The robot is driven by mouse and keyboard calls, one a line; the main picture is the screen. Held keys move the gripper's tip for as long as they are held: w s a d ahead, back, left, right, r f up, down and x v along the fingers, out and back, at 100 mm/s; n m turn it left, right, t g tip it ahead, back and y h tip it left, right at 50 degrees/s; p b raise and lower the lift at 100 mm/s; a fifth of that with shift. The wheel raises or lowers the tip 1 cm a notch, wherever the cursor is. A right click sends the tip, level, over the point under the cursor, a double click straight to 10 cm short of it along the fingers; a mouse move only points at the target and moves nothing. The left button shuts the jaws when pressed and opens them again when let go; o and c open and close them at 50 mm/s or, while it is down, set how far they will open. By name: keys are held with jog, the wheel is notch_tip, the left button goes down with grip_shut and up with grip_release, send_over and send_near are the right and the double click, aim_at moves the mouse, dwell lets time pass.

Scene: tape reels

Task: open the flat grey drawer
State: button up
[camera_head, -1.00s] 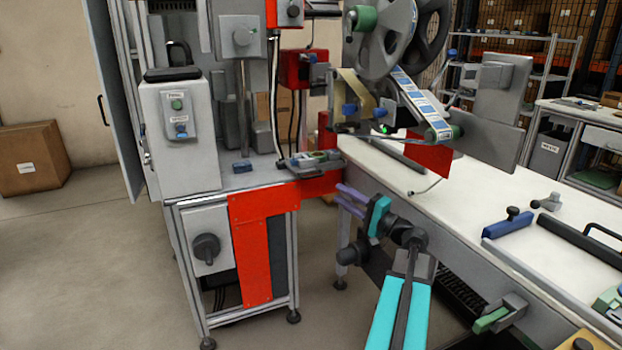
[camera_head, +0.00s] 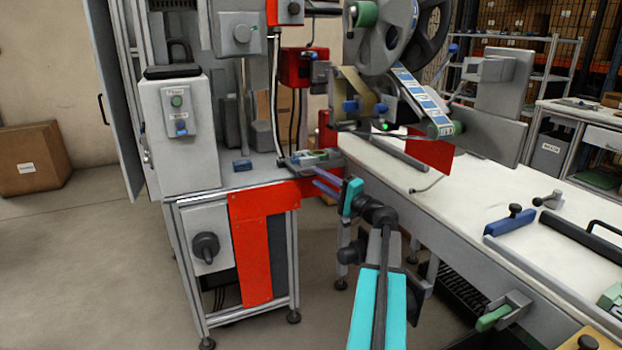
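My gripper (camera_head: 317,177) has two purple fingers with a narrow gap between them. They look open and empty. I cannot tell whether the fingers touch the stand. A flat grey drawer front (camera_head: 603,139) seems to show under the bench top at the far right, well away from my gripper, and it looks shut. I cannot tell for sure that it is the drawer named.
The white table (camera_head: 450,205) lies right of my arm, with a green-handled clamp (camera_head: 493,318) at its near edge. A grey box with a black knob (camera_head: 206,246) sits under the stand. A tape reel (camera_head: 385,35) hangs above.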

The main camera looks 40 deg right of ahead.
aim_at(313, 174)
jog(key=shift+w+r, duration=0.2)
jog(key=shift+w, duration=0.8)
jog(key=shift+w+r, duration=0.15)
jog(key=shift+w, duration=0.8)
